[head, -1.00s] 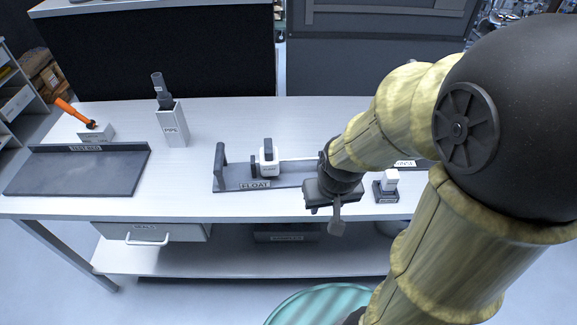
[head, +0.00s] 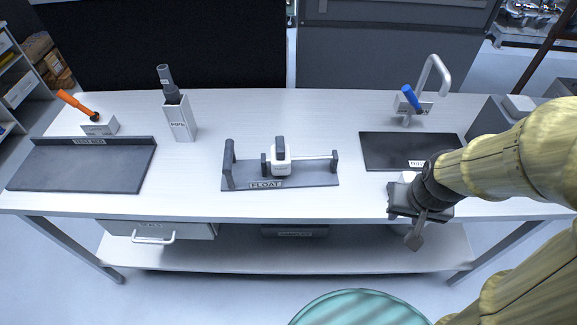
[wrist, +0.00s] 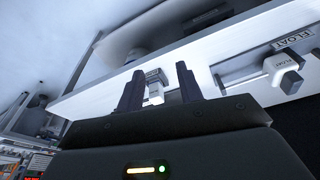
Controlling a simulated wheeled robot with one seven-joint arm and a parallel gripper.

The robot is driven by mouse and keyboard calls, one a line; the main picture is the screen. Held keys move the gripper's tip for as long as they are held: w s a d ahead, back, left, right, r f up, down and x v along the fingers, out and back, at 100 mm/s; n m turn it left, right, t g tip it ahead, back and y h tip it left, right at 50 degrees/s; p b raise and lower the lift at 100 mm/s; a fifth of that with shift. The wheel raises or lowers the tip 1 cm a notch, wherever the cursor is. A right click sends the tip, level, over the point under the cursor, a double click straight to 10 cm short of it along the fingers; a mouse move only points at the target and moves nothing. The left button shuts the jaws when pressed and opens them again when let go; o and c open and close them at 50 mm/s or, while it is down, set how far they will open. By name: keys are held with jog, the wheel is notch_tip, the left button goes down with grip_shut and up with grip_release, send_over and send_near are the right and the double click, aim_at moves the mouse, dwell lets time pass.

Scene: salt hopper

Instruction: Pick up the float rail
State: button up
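The float rail stands on a dark base labelled FLOAT (head: 235,186) near the middle of the bench. It is a thin pale rod (head: 312,158) between two dark posts, with a white float block (head: 281,157) around it. In the wrist view the white float block (wrist: 283,70) and its label show at the upper right. My gripper (head: 416,236) is right of the float rail, over the bench's front edge and apart from it. In the wrist view its two fingers (wrist: 159,87) stand apart with nothing held. A small white block (wrist: 153,91) shows beyond them.
A dark labelled mat (head: 395,150) lies behind my gripper, with a blue-handled grey fixture (head: 410,100) behind it. At left are the PIPE holder (head: 180,120), an orange-handled tool (head: 77,103) and the TEST BED tray (head: 80,168). Bench between is clear.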

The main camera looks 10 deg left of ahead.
jog(key=shift+d, duration=0.1)
jog(key=shift+o, duration=0.2)
jog(key=shift+o, duration=1.2)
jog(key=w+a+f+m+t, duration=0.1)
jog(key=w+a+f+t, duration=0.2)
jog(key=w+a+f, duration=0.35)
jog(key=w+a+f+t, duration=0.3)
jog(key=w+a+f, duration=0.1)
jog(key=a, duration=0.6)
jog(key=s+a+n+t+y, duration=0.2)
jog(key=s+a+t, duration=0.1)
jog(key=a+t, duration=0.1)
jog(key=s+a+n+t+y+b, duration=0.1)
jog(key=s+a+n+t+y, duration=0.1)
jog(key=a, duration=0.5)
jog(key=s+r+t+y, duration=0.1)
jog(key=t, duration=0.1)
jog(key=shift+s+a+t, duration=0.3)
jog(key=shift+s, duration=0.1)
jog(key=shift+f, duration=0.15)
